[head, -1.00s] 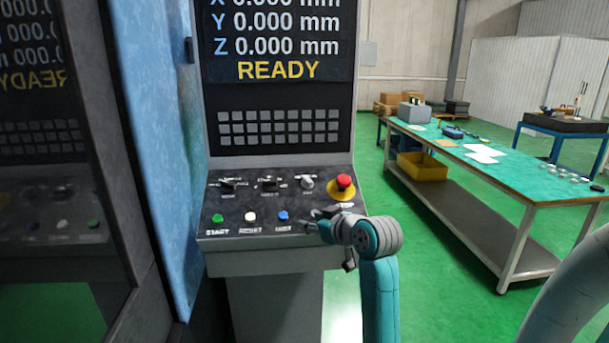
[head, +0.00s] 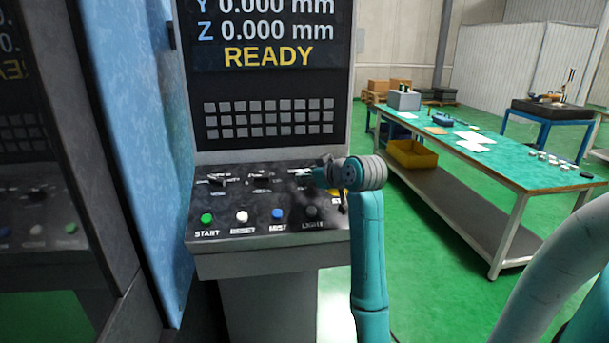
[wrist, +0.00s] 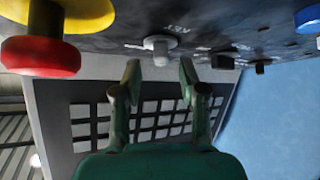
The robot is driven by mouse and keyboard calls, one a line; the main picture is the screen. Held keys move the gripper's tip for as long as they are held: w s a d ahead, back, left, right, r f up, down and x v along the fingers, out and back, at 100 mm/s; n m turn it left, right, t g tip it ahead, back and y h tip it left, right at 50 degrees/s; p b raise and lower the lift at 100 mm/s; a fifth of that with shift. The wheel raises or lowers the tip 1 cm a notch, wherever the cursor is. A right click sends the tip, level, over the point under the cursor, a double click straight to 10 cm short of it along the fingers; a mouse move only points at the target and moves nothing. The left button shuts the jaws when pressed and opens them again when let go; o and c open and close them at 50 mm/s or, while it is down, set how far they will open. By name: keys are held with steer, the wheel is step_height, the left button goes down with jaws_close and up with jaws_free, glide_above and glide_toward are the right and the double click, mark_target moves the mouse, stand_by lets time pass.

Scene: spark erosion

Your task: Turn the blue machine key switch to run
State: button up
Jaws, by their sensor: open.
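The key switch (wrist: 158,46) is a short grey knob on the dark sloped panel, with a KEY label beside it in the wrist view. My gripper (wrist: 160,74) is open, its two fingers on either side of the line to the knob. The fingertips appear just short of it, and I see no contact. In the head view my gripper (head: 308,173) is over the upper right of the control panel (head: 225,247) and hides the key switch. I cannot read the key's position.
The red emergency stop (wrist: 40,55) on its yellow base is beside the key switch. Two dark selector knobs (head: 217,181) are left of my gripper. START, RESET, MIST and LIGHT buttons line the panel's lower row. The blue machine (head: 120,150) stands left; a green-topped bench (head: 510,160) stands right.

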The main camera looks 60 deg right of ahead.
mark_target(301, 186)
steer(key=shift+x, duration=1.45)
jaws_close()
steer(key=shift+a, duration=0.1)
steer(key=m+g+h, duration=0.1)
steer(key=m, duration=0.1)
steer(key=m+h, duration=0.1)
steer(key=m, duration=0.1)
steer(key=m+g+h, duration=0.1)
steer(key=m+h, duration=0.1)
steer(key=shift+w+a+f+g, duration=0.1)
steer(key=shift+w+a+g, duration=0.15)
steer(key=shift+g, duration=0.05)
steer(key=m+g+h, duration=0.1)
steer(key=m, duration=0.1)
steer(key=m+g+h, duration=0.1)
steer(key=m, duration=0.1)
steer(key=shift+w+a+g, duration=0.1)
steer(key=shift+w+g, duration=0.05)
steer(key=shift+g, duration=0.15)
steer(key=shift+m+g+h, duration=0.4)
steer(key=shift+m+g, duration=1)
steer(key=shift+m, duration=0.6)
